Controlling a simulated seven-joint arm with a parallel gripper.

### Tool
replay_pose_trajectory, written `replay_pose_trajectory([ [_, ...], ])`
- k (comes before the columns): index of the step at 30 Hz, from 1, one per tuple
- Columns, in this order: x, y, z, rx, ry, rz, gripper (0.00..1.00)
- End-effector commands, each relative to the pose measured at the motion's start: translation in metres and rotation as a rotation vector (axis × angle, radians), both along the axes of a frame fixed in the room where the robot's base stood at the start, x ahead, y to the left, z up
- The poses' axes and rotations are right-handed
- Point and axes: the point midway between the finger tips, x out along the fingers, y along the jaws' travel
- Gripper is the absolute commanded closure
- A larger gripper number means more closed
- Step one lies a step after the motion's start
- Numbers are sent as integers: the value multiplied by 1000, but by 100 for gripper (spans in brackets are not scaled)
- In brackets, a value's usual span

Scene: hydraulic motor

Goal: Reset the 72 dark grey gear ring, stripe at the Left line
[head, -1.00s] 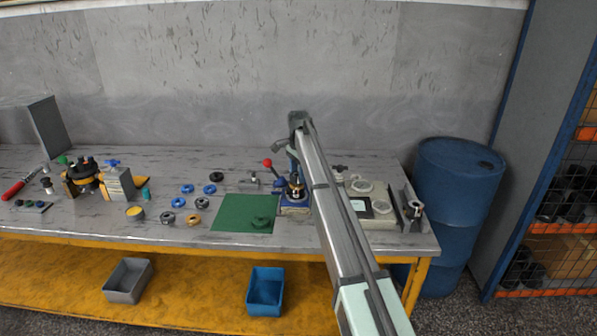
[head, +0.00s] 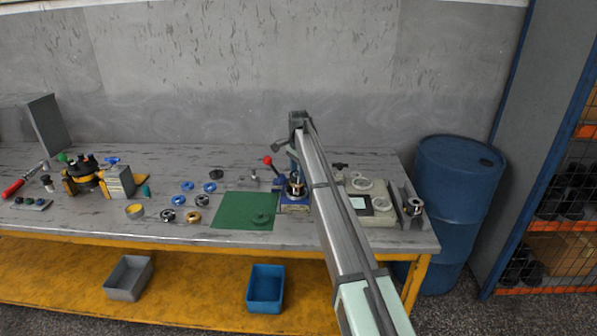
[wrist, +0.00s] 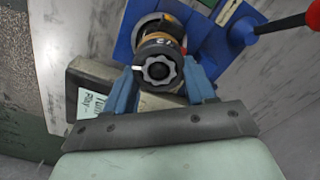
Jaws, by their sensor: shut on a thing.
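The dark grey gear ring (wrist: 158,69) shows in the wrist view between my blue fingers. A number that looks like 72 is on its upper side, and a short white stripe is at its left edge. My gripper (wrist: 162,84) is shut on the ring, one finger at each side. An orange-brown part and a silver rim show just behind the ring, over the blue press base (wrist: 122,50). I cannot tell whether the ring touches them. In the head view the blue press base (head: 294,208) stands by my arm, which hides part of it.
A red-knobbed lever (head: 268,160) rises left of the press. A green mat (head: 240,208) and several loose rings lie to the left. A pale device with round dishes (head: 362,184) stands to the right. A blue bin (head: 265,288) sits on the lower shelf.

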Motion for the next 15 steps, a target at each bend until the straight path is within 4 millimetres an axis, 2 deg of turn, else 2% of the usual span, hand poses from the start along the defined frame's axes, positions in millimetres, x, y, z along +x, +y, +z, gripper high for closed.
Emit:
replay_pose_trajectory([
  [12, 0, 0, -1, 0, 0, 0, 89],
  [13, 0, 0, -1, 0, 0, 0, 44],
  [15, 0, 0, -1, 0, 0, 0, 38],
])
